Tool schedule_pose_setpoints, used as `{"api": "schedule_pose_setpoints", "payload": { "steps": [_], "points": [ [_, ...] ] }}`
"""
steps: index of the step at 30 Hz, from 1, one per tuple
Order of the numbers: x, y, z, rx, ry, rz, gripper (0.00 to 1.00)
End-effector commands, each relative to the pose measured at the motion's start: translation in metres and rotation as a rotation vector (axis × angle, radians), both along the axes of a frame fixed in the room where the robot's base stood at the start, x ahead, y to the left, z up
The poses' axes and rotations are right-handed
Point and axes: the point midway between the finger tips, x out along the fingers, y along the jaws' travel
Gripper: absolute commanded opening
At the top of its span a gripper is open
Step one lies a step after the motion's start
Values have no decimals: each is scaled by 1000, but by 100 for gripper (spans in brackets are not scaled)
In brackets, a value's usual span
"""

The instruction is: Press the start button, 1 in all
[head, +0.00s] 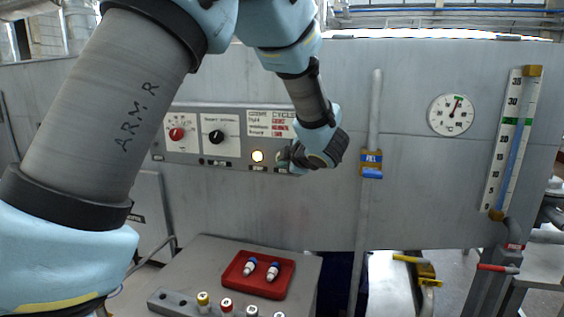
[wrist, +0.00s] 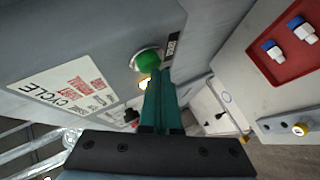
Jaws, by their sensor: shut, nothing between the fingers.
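The green start button (wrist: 149,60) is round, in a pale ring on the grey panel, in the wrist view. In the head view I cannot make it out behind my gripper. My gripper (wrist: 158,74) has its teal fingers together and empty, with the tips just beside the button's lower edge in the wrist view. I cannot tell whether they touch it. In the head view my gripper (head: 284,160) is at the right end of the control panel (head: 203,159), under the CYCLE card (head: 270,123).
A lit yellow lamp (head: 257,156) is just left of my gripper. A red knob (head: 177,134) and a black knob (head: 216,136) are farther left. A vertical pipe (head: 375,110) with a blue FILL tag is to the right. A red tray (head: 244,281) with two vials is below.

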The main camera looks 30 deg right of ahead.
Motion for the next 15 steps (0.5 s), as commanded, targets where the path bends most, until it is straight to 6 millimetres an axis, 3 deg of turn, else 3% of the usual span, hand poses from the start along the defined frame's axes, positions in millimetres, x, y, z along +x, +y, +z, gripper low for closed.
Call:
{"api": "schedule_pose_setpoints", "payload": {
  "steps": [15],
  "points": [
    [-10,9,0,0,-1,0,0]
  ]
}}
